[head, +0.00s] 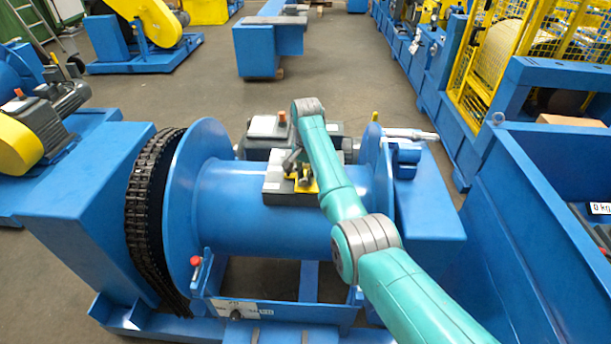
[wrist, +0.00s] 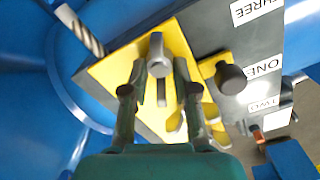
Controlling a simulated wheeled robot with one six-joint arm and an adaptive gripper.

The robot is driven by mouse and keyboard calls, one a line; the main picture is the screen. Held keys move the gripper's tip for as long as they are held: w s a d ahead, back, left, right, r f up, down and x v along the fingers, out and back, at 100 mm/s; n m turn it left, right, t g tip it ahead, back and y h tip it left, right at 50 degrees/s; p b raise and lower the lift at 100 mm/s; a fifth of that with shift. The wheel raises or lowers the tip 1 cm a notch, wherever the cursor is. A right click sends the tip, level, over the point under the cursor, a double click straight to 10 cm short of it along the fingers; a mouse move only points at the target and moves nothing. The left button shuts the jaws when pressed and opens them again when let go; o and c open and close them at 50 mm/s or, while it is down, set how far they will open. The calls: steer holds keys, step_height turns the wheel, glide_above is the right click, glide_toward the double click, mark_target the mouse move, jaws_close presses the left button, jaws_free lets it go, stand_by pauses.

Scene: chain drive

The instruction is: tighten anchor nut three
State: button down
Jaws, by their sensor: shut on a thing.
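My gripper (wrist: 160,70) is shut on a grey handle (wrist: 157,46) with a rounded end, in front of a yellow plate (wrist: 112,72) in the wrist view. The fingers stand on either side of the handle. The plate is on a grey box (head: 273,188) on top of the blue drum in the head view, where my gripper (head: 297,165) reaches down onto it. The labels THREE (wrist: 257,9), ONE (wrist: 262,68) and TWO (wrist: 264,105) show on the box's grey face. I cannot make out which part is anchor nut three.
A dark round knob (wrist: 230,78) stands close to the right of my fingers. A silver spiral-fluted rod (wrist: 79,29) is at upper left. In the head view, the blue drum (head: 240,205) has a chain (head: 146,200) at its left. A blue bin (head: 535,215) stands at right.

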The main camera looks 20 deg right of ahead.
mark_target(307, 174)
steer(key=m, duration=0.6)
steer(key=shift+d+r, duration=0.1)
steer(key=shift+r, duration=0.1)
steer(key=m, duration=0.6)
steer(key=shift+s+m, duration=0.15)
steer(key=shift+m, duration=0.15)
steer(key=c, duration=1.2)
jaws_free()
steer(key=shift+c, duration=0.2)
steer(key=shift+s, duration=0.1)
step_height(307, 174, up, 12)
